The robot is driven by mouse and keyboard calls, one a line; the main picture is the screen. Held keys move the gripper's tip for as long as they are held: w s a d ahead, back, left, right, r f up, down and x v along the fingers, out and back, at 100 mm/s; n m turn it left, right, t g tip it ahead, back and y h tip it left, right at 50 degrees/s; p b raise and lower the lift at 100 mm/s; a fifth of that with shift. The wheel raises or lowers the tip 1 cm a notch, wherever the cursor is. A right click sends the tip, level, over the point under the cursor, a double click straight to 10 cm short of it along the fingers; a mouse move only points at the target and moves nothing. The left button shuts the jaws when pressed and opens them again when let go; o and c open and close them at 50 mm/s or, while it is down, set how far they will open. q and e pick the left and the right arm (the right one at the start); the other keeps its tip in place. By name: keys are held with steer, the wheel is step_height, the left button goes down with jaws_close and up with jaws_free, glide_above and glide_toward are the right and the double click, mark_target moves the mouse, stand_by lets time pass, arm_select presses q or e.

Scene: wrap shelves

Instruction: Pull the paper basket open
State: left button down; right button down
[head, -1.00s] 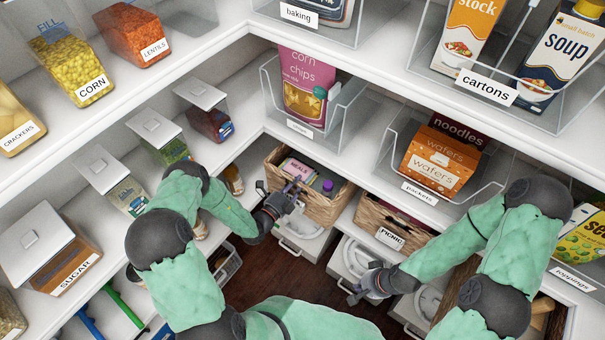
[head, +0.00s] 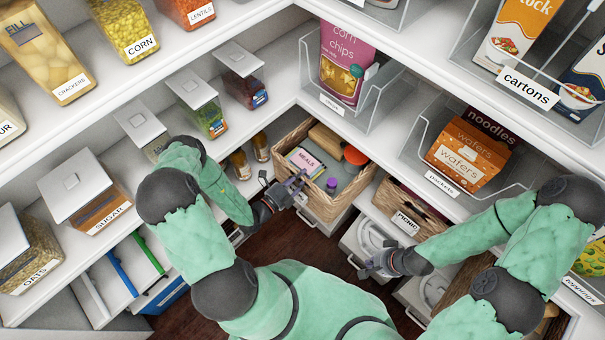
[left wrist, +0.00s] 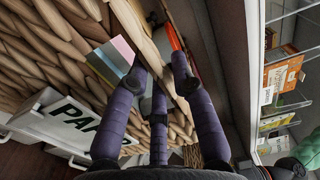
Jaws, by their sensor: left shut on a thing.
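The wicker paper basket (head: 326,206) stands out from the lower shelf in the back corner, with its inside showing from above. In the left wrist view its woven wall (left wrist: 45,62) fills the left side, with a white label (left wrist: 75,122) reading "PAP", the rest hidden by a finger. My left gripper (head: 287,188) is at the basket's front left rim, shut on it; its purple fingers (left wrist: 158,76) straddle the rim in the wrist view. My right gripper (head: 366,265) hangs apart from the basket, looking open and empty, below the picnic basket (head: 412,210).
The basket holds a "MEALS" booklet (head: 305,161), a purple-capped bottle (head: 331,184) and an orange-red round item (head: 355,156). Shelf edges run close on both sides. A clear packets bin (head: 428,176) is above right. Dark floor (head: 300,238) lies open below.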

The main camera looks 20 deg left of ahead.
arm_select(q)
steer(key=c, duration=1)
jaws_free()
steer(key=shift+c, duration=0.2)
steer(key=shift+s, duration=0.1)
steer(key=v, duration=1.1)
steer(key=shift+s+a, duration=0.15)
steer(key=shift+s, duration=0.25)
